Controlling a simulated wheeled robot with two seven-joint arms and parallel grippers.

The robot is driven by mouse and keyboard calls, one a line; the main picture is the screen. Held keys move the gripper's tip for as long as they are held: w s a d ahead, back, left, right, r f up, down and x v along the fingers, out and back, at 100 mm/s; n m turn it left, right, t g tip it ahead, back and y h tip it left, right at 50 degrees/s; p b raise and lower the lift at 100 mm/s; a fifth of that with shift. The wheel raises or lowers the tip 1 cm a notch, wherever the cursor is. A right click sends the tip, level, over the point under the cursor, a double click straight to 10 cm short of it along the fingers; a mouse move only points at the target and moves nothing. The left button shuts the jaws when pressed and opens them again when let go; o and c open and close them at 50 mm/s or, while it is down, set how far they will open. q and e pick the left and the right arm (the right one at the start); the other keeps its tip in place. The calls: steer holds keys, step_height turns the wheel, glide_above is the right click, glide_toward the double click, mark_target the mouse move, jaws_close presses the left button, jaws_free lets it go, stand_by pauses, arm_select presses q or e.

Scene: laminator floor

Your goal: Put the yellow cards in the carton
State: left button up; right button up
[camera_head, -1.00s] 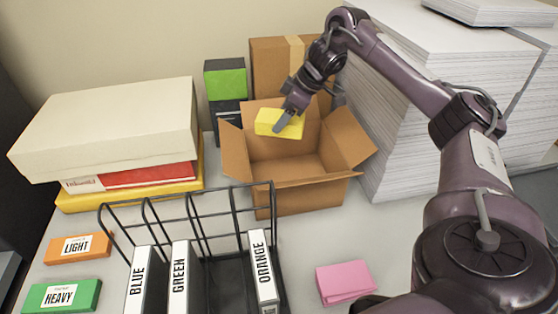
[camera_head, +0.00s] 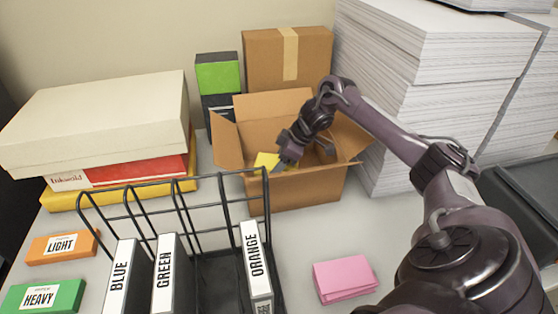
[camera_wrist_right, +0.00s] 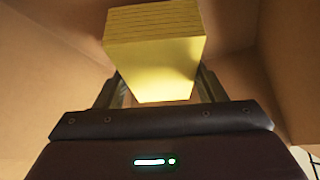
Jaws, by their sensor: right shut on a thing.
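The yellow cards (camera_head: 266,160) are a small stack gripped by my right gripper (camera_head: 281,166). In the right wrist view the yellow cards (camera_wrist_right: 155,50) sit between the two fingers of the right gripper (camera_wrist_right: 158,88), with brown cardboard walls around them. The open carton (camera_head: 310,188) stands on the table with its flaps spread. The gripper and cards are at the carton's opening, inside the front-left part; their lower ends are partly hidden, and I cannot tell whether the cards touch the bottom. My left gripper is not in view.
A black wire rack (camera_head: 170,185) with labelled binders stands in front of the carton. Pink cards (camera_head: 344,278) lie at the front right. Tall paper stacks (camera_head: 420,90) stand to the right, boxes (camera_head: 95,120) to the left. A closed box (camera_head: 265,60) stands behind.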

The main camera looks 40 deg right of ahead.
steer(key=shift+f, duration=0.1)
steer(key=shift+f, duration=0.6)
steer(key=o, duration=1.2)
steer(key=shift+c, duration=0.2)
steer(key=shift+r, duration=0.55)
steer(key=b+v, duration=0.1)
steer(key=v, duration=0.5)
steer(key=shift+s+d+r+b, duration=0.1)
steer(key=shift+r+b, duration=0.15)
steer(key=shift+b, duration=0.1)
steer(key=p+v, duration=0.1)
steer(key=v, duration=0.4)
steer(key=shift+s+r, duration=0.2)
steer(key=shift+r, duration=0.1)
